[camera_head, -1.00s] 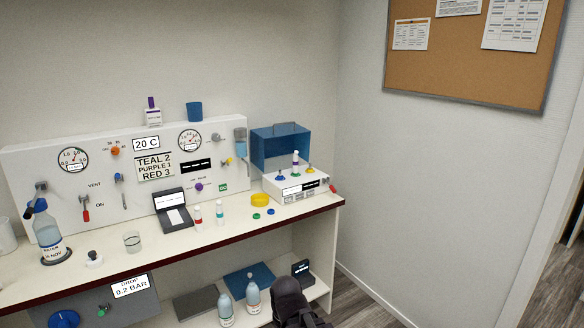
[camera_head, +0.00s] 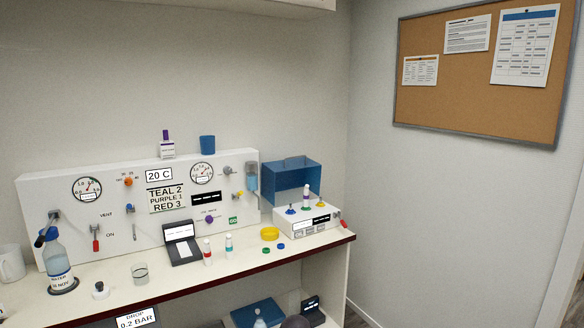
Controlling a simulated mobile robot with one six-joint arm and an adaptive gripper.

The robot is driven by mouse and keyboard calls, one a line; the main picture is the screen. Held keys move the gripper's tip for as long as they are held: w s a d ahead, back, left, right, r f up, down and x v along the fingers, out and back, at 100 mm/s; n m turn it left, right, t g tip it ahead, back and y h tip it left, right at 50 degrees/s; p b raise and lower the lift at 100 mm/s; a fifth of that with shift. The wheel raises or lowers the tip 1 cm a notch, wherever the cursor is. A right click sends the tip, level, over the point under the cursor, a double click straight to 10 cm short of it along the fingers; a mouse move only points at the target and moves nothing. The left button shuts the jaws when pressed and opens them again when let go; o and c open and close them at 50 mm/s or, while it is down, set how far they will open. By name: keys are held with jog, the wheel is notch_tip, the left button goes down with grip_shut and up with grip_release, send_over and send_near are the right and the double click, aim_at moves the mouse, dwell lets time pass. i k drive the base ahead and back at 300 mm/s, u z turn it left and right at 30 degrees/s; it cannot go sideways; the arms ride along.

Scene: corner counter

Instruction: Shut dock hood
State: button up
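The dock is a white box (camera_head: 300,228) at the right end of the counter, with small dark displays on its front. Its translucent blue hood (camera_head: 291,176) stands raised at the back of the dock, so the top is uncovered. A vial with a purple band (camera_head: 305,197) stands upright on the dock top, between a blue knob (camera_head: 291,210) and a yellow knob (camera_head: 320,205). A red handle (camera_head: 342,223) sticks out at the dock's right side. Only a dark rounded part of my arm shows at the bottom edge; my gripper's fingers are not visible.
Red and teal vials (camera_head: 229,243) stand near a black device (camera_head: 181,243). The counter's front edge (camera_head: 318,243) runs below the dock.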

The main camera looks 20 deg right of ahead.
aim_at(294, 173)
jog(key=z, duration=0.25)
jog(key=i, duration=1.55)
jog(key=u, duration=0.45)
